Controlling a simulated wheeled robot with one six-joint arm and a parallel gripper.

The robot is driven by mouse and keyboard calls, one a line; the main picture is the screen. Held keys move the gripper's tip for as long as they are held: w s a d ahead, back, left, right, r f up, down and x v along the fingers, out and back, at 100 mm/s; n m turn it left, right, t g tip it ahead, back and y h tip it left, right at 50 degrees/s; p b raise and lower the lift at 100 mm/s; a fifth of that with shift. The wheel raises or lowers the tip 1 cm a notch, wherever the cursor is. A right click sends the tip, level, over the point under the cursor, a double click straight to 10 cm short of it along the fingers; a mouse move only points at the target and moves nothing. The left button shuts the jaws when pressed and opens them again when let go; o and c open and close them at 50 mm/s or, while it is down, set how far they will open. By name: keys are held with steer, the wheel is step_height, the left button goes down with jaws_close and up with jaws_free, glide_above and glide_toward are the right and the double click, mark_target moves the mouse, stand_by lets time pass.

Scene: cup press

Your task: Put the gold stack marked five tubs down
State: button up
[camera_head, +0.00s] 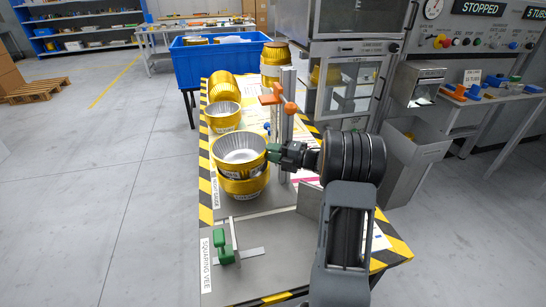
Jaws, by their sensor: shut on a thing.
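A gold stack of tubs with silver insides (238,165) is at the middle of the striped-edge table (225,205), near the height gauge. It is upright, with a tub rim open at the top and white labels on its side. My gripper (273,153) reaches in from the right and is shut on the right side of the gold stack, near its upper rim. I cannot tell whether the stack's bottom touches the table. The number of tubs in it is not clear.
The squaring vee with a green clamp (222,248) stands at the near left. A gauge post with orange arms (284,105) rises just behind my gripper. Other gold tubs (223,115) stand farther back. A blue bin (215,60) and a press (345,75) are behind.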

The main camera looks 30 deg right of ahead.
steer(key=shift+f, duration=0.65)
steer(key=shift+f+b, duration=0.35)
steer(key=shift+b, duration=0.2)
steer(key=shift+f, duration=0.2)
steer(key=o, duration=0.9)
steer(key=shift+o, duration=0.2)
